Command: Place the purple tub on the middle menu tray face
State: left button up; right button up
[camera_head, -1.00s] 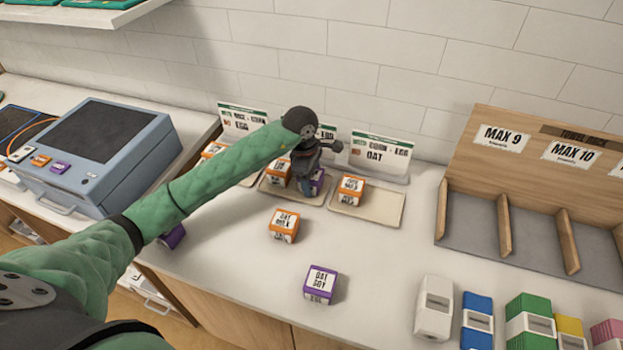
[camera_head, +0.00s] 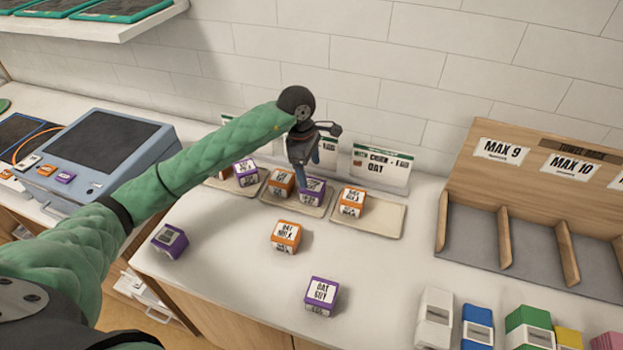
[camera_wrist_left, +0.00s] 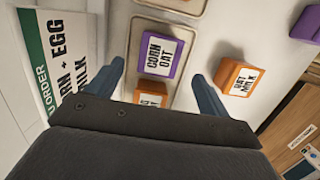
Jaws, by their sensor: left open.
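The middle menu tray (camera_head: 318,210) stands against the back wall and holds an orange tub (camera_head: 281,182) on its left and a purple tub (camera_head: 312,190) on its right. My left gripper (camera_head: 305,169) is open above this purple tub. In the left wrist view the purple tub (camera_wrist_left: 158,54), labelled corn and oat, shows beyond the open fingers (camera_wrist_left: 158,72), apart from both. The orange tub (camera_wrist_left: 150,94) is partly hidden by the gripper body. Other purple tubs are on the left tray (camera_head: 246,172), on the front counter (camera_head: 321,296) and at the counter's left edge (camera_head: 170,240). My right gripper is out of view.
The right tray (camera_head: 383,216) holds an orange tub (camera_head: 352,201). Another orange tub (camera_head: 286,236) sits on the open counter. Menu cards (camera_head: 381,166) stand behind the trays. A wooden divided rack (camera_head: 505,235) is at right and a blue-grey device (camera_head: 112,150) at left.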

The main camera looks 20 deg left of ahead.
pick_arm(q)
notch_tip(320, 180, up, 2)
jog(key=shift+a+r, duration=0.15)
jog(key=shift+r, duration=0.3)
jog(key=shift+a+r, duration=0.1)
jog(key=shift+r, duration=0.05)
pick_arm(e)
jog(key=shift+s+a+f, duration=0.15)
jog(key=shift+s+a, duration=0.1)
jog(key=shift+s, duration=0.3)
